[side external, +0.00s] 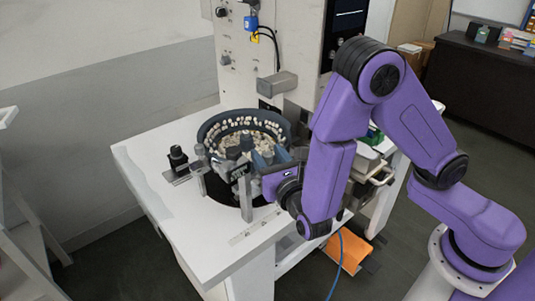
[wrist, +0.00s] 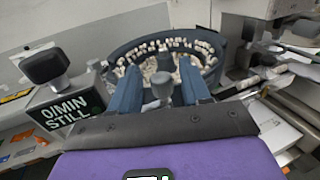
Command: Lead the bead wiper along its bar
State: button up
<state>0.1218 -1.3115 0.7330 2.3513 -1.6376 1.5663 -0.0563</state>
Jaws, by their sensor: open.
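A round dark blue-grey bowl (side external: 208,124) of pale beads stands on the white table; it also shows in the wrist view (wrist: 118,57). My gripper (wrist: 160,72) is open, its two dark blue fingers pointing toward the bowl. A grey round-topped knob on a post (wrist: 162,84) shows between the fingers, with gaps on both sides; it may belong to the bead wiper, but I cannot tell for sure. In the side view my gripper (side external: 274,160) is at the bowl's near side. The bar is not clearly visible, and the fingers and clutter hide parts there.
A small display reading "0/MIN STILL" (wrist: 68,114) and a black knob (wrist: 46,66) stand left of my gripper. A black knobbed fixture (side external: 178,156) is left of the bowl. A machine panel (side external: 285,45) rises behind. The table's front left (side external: 185,215) is clear.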

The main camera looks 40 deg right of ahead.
jog(key=shift+w+d, duration=0.15)
jog(key=shift+w, duration=0.35)
grip_shut()
jog(key=shift+r, duration=0.75)
grip_release()
jog(key=shift+s, duration=0.15)
jog(key=v, duration=1.7)
